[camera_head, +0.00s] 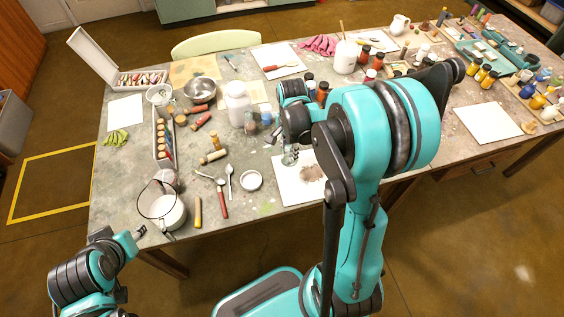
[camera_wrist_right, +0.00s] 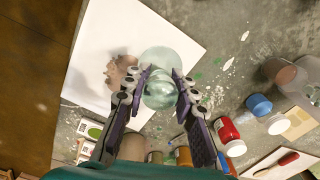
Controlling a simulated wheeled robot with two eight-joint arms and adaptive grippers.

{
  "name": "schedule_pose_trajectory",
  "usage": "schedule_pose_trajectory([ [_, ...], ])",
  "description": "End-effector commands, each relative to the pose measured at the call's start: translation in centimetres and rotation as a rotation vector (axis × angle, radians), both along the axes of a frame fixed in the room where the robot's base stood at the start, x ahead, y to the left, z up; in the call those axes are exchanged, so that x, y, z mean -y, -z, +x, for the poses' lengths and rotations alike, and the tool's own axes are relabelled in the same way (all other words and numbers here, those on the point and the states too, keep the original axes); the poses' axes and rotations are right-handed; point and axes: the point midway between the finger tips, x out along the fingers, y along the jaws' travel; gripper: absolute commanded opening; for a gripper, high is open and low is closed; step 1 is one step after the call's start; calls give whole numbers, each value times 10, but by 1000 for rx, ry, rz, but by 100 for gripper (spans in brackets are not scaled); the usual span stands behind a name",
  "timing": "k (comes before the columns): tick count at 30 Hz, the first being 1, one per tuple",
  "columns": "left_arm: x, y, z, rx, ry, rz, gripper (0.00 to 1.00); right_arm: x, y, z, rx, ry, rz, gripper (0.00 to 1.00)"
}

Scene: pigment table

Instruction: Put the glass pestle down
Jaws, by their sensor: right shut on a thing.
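My right gripper (camera_wrist_right: 160,88) is shut on the glass pestle (camera_wrist_right: 158,62), a clear, pale green glass piece with a round, wide end. In the wrist view the pestle lies between both fingers, over the edge of a white sheet (camera_wrist_right: 95,35). A patch of brown pigment (camera_wrist_right: 122,72) is on the sheet beside it. In the head view the pestle (camera_head: 289,158) shows below the right gripper, near the sheet's left edge, partly hidden by the arm. I cannot tell whether it touches the surface. My left gripper (camera_head: 139,232) is at the table's front left corner, away from the pestle.
A white saucer (camera_head: 251,180), spoons and a red-handled tool (camera_head: 223,205) lie left of the sheet. A white jar (camera_head: 236,103) and small bottles stand behind.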

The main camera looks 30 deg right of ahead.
Motion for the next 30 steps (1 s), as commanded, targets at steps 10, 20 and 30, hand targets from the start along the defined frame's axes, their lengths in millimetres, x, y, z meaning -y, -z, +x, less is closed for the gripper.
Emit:
schedule_pose_trajectory([
  [10,0,15,0,0,0,0,40,-18,25,18,0,1,0,5],
  [20,0,30,0,0,0,0,40,-17,55,17,0,1,0,5],
  [30,0,32,0,0,0,0,40,-17,58,17,0,1,0,44],
])
